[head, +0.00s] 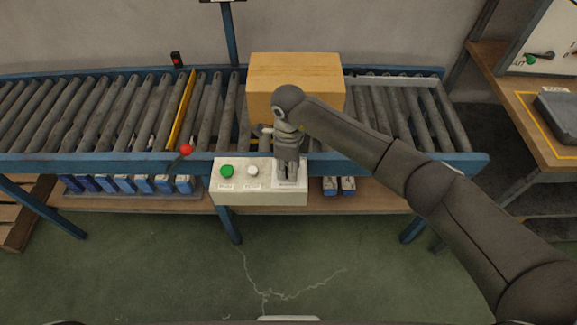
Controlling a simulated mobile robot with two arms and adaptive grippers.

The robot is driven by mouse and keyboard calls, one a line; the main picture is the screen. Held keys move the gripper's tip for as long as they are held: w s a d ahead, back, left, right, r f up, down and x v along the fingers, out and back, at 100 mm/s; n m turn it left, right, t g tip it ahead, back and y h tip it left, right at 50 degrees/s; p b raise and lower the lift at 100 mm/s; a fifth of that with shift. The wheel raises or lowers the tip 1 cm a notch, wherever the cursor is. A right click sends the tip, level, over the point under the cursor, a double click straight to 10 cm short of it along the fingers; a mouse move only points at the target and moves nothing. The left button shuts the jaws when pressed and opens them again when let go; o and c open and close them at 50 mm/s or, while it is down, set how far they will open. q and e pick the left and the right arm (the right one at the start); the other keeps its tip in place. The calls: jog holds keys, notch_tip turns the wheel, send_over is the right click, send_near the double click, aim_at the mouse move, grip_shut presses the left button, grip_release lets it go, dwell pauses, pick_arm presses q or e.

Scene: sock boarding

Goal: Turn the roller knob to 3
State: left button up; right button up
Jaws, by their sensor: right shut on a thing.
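A pale control box (228,190) is fixed to the front of the roller conveyor. It carries a green button (227,171) and a white button (252,171). My right gripper (288,178) points down onto a white plate (290,184) at the right end of the box. It is shut on the roller knob, which my gripper hides. The knob's setting and its number marks cannot be read. My left gripper is not in view.
A cardboard box (296,70) sits on the conveyor rollers (110,105) behind my right gripper. A lever with a red ball (186,150) stands left of the control box. Blue items (142,184) lie on the shelf below. A wooden table (500,75) stands at right.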

jog(key=m+b, duration=0.1)
jog(key=m, duration=0.2)
jog(key=shift+m, duration=0.3)
jog(key=m+b, duration=0.1)
jog(key=m, duration=0.3)
jog(key=shift+m, duration=0.3)
jog(key=m, duration=0.3)
jog(key=shift+m, duration=0.3)
jog(key=shift+m+b, duration=0.35)
jog(key=shift+m, duration=1.55)
jog(key=o, duration=1)
jog(key=shift+o, duration=0.2)
